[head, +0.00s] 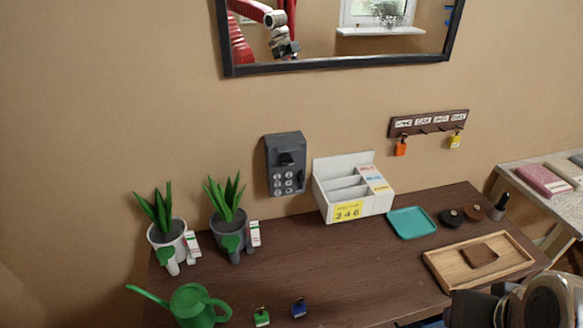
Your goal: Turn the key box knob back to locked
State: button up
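The grey key box (273,152) is fixed to the wall above the back of the desk. Its front has a dark part near the top and pale round buttons below. A small dark knob-like part (301,179) shows at its lower right; its turn position is too small to tell. A grey and black part of my arm (540,305) fills the bottom right corner, far from the key box. My gripper's fingertips cannot be made out there. The mirror above reflects part of my red arm and its dark end, with no clear fingers.
Two potted plants (228,203) stand left of the box, near a green watering can (190,303). A white organizer (343,190) with a yellow note stands to its right. A teal tray (411,222) and wooden tray (440,275) lie farther right. Green and blue-tagged items lie in front.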

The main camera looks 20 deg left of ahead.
aim_at(285, 159)
jog(key=z, duration=0.1)
jog(key=k, duration=1.15)
jog(key=u, duration=1.8)
jog(key=i, duration=1)
jog(key=u, duration=0.05)
